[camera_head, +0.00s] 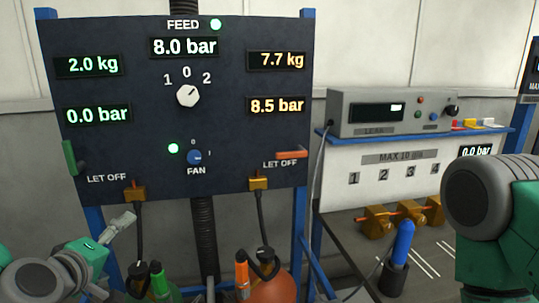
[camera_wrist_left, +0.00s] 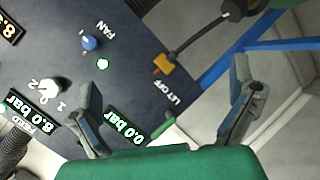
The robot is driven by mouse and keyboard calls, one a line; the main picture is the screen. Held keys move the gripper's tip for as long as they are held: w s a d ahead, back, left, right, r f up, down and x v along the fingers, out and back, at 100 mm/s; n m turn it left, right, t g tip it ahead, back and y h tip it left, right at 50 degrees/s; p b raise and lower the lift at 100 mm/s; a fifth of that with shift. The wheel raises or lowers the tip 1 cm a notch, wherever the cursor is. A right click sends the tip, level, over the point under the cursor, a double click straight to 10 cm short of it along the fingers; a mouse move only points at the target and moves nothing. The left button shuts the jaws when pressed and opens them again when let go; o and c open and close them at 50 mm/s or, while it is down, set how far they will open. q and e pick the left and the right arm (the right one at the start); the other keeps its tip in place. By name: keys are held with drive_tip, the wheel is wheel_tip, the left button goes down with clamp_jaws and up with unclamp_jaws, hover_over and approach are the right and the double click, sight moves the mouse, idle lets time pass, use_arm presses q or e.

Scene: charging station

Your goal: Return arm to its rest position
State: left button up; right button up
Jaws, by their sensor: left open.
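My left gripper (camera_head: 122,226) shows at the lower left of the head view, in front of the dark charging panel (camera_head: 225,120) and below its left side. In the left wrist view its two fingers (camera_wrist_left: 167,78) stand wide apart with nothing between them. The panel appears tilted behind the fingers in that view. Part of my right arm shows at the right edge of the head view. My right gripper is out of view.
A green left lever (camera_head: 69,158) and an orange right lever (camera_head: 291,154) are on the panel. Hoses hang from brass fittings to a green bottle (camera_head: 163,292) and an orange bottle (camera_head: 272,281). A leak-test bench (camera_head: 375,180) stands right, with a blue-handled tool (camera_head: 403,240) before it.

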use_arm(q)
drive_tip(key=s+d+f+m+g+b, duration=0.1)
drive_tip(key=s+f+m, duration=0.1)
drive_tip(key=f, duration=0.4)
drive_tip(key=s+d+f+m+g, duration=0.2)
drive_tip(key=s+f, duration=0.1)
drive_tip(key=f, duration=0.3)
drive_tip(key=s+d+f+m+g+h+b, duration=0.1)
drive_tip(key=s+f+g, duration=0.1)
drive_tip(key=f, duration=0.5)
drive_tip(key=shift+s+d+m+b, duration=0.15)
drive_tip(key=shift+s+m+b, duration=0.25)
drive_tip(key=shift+s, duration=0.4)
drive_tip(key=s+f+m+g+y+b, duration=0.1)
drive_tip(key=s+f+m+g+b, duration=0.2)
drive_tip(key=s+f, duration=1.4)
drive_tip(key=shift+s+a+f+m+g+b, duration=0.35)
drive_tip(key=shift+s+a+m+g, duration=0.1)
drive_tip(key=shift+s+m+g, duration=1.75)
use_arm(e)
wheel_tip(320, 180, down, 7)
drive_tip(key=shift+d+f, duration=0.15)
